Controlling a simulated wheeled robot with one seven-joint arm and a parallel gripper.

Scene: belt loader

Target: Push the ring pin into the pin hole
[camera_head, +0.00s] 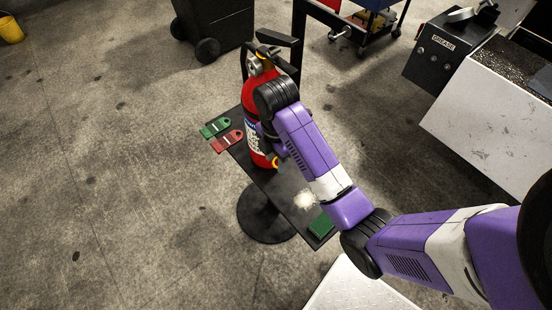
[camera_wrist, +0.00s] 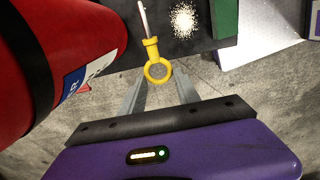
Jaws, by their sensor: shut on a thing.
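The ring pin (camera_wrist: 151,50) has a yellow ring and collar and a thin metal shaft. In the wrist view my gripper (camera_wrist: 158,76) is shut on its ring, with the shaft pointing away from the gripper. The yellow ring (camera_head: 275,163) shows small in the head view, close to the lower right side of the red fire extinguisher (camera_head: 262,92). The extinguisher stands upright on a dark stand; its red body (camera_wrist: 70,30) fills the left of the wrist view. Its valve and handle (camera_head: 258,58) show at the top in the head view. I cannot make out the pin hole.
The dark stand (camera_head: 288,185) holds a green tag (camera_head: 216,127), a red tag (camera_head: 227,141), a pale fuzzy patch (camera_head: 305,200) and a green block (camera_head: 321,225). A dark post rises behind the extinguisher. A grease box (camera_head: 440,50) stands at upper right.

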